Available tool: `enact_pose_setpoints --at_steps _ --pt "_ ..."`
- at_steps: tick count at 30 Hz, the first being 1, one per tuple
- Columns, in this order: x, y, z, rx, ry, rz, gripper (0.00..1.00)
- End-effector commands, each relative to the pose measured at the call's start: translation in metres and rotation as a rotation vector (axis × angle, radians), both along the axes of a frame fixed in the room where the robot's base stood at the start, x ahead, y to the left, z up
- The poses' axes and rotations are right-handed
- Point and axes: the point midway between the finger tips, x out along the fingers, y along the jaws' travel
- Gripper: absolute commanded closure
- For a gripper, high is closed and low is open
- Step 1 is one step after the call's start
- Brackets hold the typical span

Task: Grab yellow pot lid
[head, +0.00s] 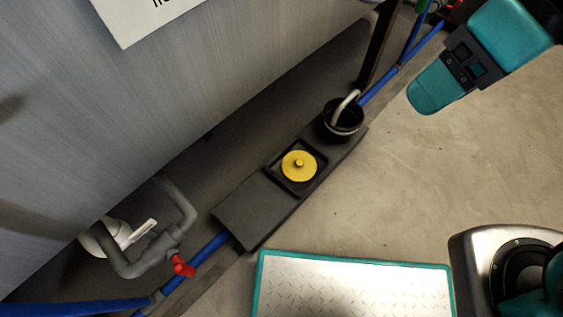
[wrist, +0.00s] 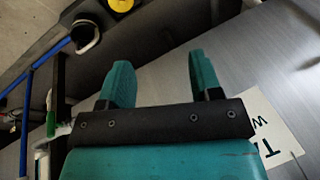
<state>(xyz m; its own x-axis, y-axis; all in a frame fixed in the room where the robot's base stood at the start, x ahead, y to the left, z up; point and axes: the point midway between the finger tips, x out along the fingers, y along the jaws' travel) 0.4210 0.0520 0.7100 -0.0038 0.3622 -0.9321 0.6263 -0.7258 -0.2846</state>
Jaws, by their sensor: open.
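The yellow pot lid (head: 290,172) is a round disc with a small knob in its middle. It lies flat in a square black tray (head: 275,169) on a dark slab in the head view. In the wrist view the lid (wrist: 122,5) shows at the top edge, partly cut off. My gripper (wrist: 158,61) has two teal fingers spread wide apart with nothing between them. It is clear of the lid, which is beyond the fingers and up to the left in the wrist view. Part of my teal arm is at the upper right of the head view.
A black pot (head: 343,121) with a pale curved handle stands beside the tray on the slab (head: 247,208). Blue pipes (head: 375,90), a grey pipe with a red valve handle (head: 182,266) and a grey tank wall (head: 180,90) are close by.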

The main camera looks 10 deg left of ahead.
Motion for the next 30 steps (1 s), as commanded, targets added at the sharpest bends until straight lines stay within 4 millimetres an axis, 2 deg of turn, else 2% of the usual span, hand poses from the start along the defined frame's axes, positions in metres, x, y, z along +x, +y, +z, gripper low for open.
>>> enact_pose_setpoints --at_steps 5,8,11,14,15,18,21,24,27,30 --pt "0.064 0.02 -0.047 0.013 -0.041 0.173 0.42" --pt "0.104 0.033 -0.087 0.024 -0.083 0.296 0.42" --pt "0.14 0.044 -0.134 0.035 -0.126 0.418 0.42" --pt "0.17 0.052 -0.19 0.04 -0.17 0.537 0.42" --pt "0.18 0.054 -0.214 0.043 -0.188 0.584 0.42" --pt "0.198 0.059 -0.276 0.046 -0.232 0.699 0.42" --pt "0.208 0.061 -0.332 0.048 -0.27 0.8 0.42" --pt "0.211 0.06 -0.376 0.048 -0.301 0.881 0.42" --pt "0.212 0.06 -0.405 0.047 -0.322 0.935 0.42" --pt "0.211 0.06 -0.421 0.046 -0.335 0.964 0.42"
